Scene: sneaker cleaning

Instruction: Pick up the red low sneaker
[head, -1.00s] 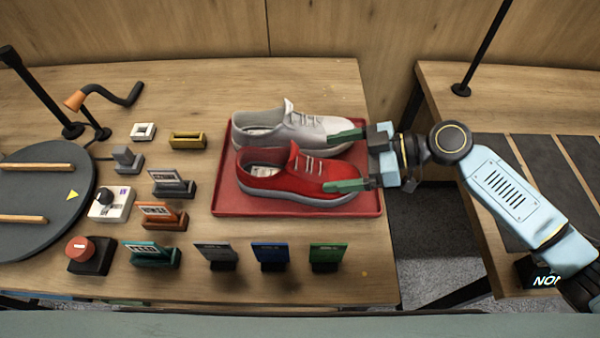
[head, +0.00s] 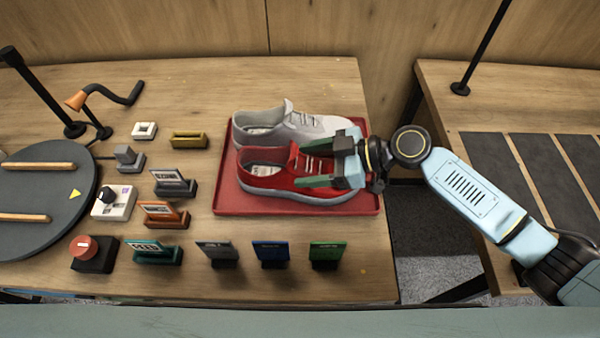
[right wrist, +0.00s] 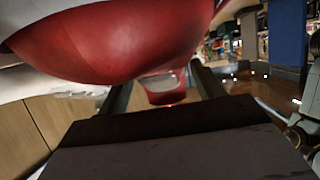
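The red low sneaker (head: 270,180) lies upright on the red tray (head: 300,211), toe to the right. My right gripper (head: 304,167) reaches in from the right at the laces, one green finger on each side of the sneaker's upper. Its lower finger lies over the near side; the far finger is in the gap by the grey shoe. The right wrist view shows the red sneaker (right wrist: 120,45) large overhead, part of it between the fingers. Whether the fingers press on it is unclear. The sneaker rests on the tray. My left gripper is out of view.
A grey sneaker (head: 265,122) stands close behind the red one. Several small signs, including a blue one (head: 270,254) and a green one (head: 327,254), stand in front of the tray. A dark turntable (head: 45,200) is at the left.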

